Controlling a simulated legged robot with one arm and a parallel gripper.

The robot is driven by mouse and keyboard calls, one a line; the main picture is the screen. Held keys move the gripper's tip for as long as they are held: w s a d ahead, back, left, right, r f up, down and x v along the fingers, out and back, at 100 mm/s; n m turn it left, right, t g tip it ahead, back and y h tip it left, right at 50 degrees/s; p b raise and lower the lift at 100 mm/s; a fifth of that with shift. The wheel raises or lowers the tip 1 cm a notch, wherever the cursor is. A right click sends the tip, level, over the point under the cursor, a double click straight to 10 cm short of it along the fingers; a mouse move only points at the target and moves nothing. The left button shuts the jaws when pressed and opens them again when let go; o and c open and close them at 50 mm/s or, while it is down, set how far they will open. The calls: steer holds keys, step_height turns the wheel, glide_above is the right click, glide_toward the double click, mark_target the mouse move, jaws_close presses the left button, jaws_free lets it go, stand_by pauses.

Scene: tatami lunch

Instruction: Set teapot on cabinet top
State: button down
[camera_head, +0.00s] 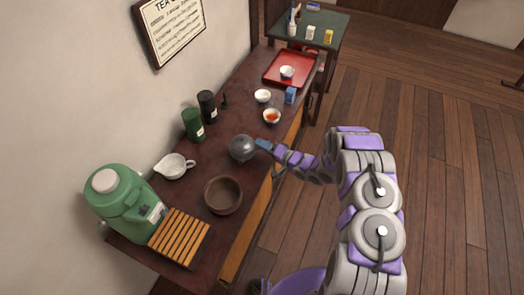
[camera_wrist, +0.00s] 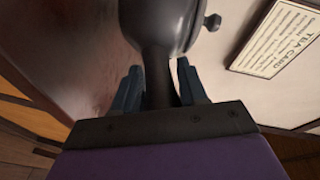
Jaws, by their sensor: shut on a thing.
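The teapot (camera_head: 242,148) is dark grey and round, over the middle of the cabinet top (camera_head: 222,163), a long dark reddish-brown surface along the wall. My gripper (camera_head: 263,145) reaches in from the right and is shut on the teapot's side handle. In the wrist view the teapot (camera_wrist: 170,22) fills the top middle, with its dark handle between the two blue fingers of my gripper (camera_wrist: 160,85). A small knob shows on the teapot's right side there. I cannot tell whether its base touches the cabinet top.
A brown bowl (camera_head: 223,195), white spouted pitcher (camera_head: 174,167), slatted wooden rack (camera_head: 179,236) and green dispenser (camera_head: 124,205) stand nearer. Green (camera_head: 193,125) and black canisters (camera_head: 207,107) stand by the wall. A cup of orange liquid (camera_head: 271,116), white bowl (camera_head: 263,96) and red tray (camera_head: 291,69) lie farther back.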

steer(key=f, duration=0.1)
steer(key=f+b, duration=0.1)
steer(key=a+f, duration=0.1)
steer(key=shift+w+f, duration=0.25)
steer(key=shift+f, duration=0.15)
steer(key=shift+r, duration=0.1)
steer(key=c, duration=0.6)
jaws_free()
steer(key=shift+d, duration=0.1)
steer(key=p+v, duration=0.2)
steer(key=v, duration=1)
